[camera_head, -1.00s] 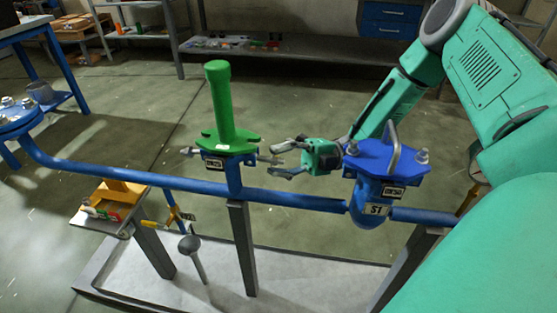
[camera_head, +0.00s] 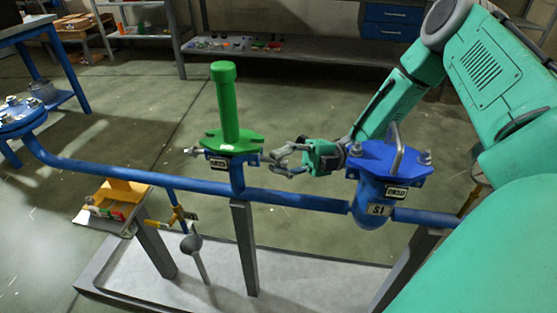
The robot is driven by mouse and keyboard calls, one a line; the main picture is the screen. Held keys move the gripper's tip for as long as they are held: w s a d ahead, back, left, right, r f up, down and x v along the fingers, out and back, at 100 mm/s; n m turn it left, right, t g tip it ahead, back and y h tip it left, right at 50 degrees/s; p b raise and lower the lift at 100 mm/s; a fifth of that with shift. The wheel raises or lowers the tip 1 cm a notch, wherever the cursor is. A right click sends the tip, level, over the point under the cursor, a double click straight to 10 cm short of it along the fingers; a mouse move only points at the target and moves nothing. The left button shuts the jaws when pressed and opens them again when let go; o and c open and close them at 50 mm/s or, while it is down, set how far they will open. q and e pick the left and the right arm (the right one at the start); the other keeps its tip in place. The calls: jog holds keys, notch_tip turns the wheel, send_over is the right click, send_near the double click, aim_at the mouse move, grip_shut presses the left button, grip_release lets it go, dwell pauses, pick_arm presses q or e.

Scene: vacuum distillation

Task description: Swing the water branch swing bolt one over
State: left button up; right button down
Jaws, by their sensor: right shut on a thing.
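The branch (camera_head: 237,177) rises from the blue pipe and carries a green flanged cover with a tall green post (camera_head: 228,105). A swing bolt (camera_head: 193,151) sticks out sideways at the left of its flange. Another swing bolt (camera_head: 267,157) is at the right of the flange, small and partly hidden by my fingers. My right gripper (camera_head: 279,162) comes in from the right, beside the flange, with its fingers shut on this right-hand bolt. The exact contact is too small to see clearly. My left gripper is out of view.
A second branch (camera_head: 377,192) marked S1, with a blue cover and grey handle (camera_head: 397,150), stands close in front of my right wrist. The blue pipe (camera_head: 150,178) runs across below.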

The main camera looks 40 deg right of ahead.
jog(key=shift+d+r+m+p, duration=0.1)
jog(key=shift+r+m+p, duration=0.2)
jog(key=shift+p, duration=0.5)
jog(key=r+m+h+p, duration=0.1)
jog(key=p, duration=0.2)
jog(key=m+h+p, duration=0.1)
jog(key=h+p, duration=0.1)
jog(key=p, duration=0.1)
jog(key=r+m+h+p, duration=0.1)
jog(key=p, duration=0.3)
jog(key=shift+w+a+r+g+h, duration=0.2)
jog(key=shift+w+r+g+h, duration=0.1)
jog(key=shift+g, duration=0.1)
jog(key=shift+w+m+h+p, duration=0.1)
jog(key=shift+m+h+p, duration=0.35)
jog(key=shift+p, duration=0.6)
jog(key=c, duration=1.7)
grip_release()
jog(key=shift+o, duration=0.3)
jog(key=shift+d+f, duration=0.1)
jog(key=shift+d, duration=0.15)
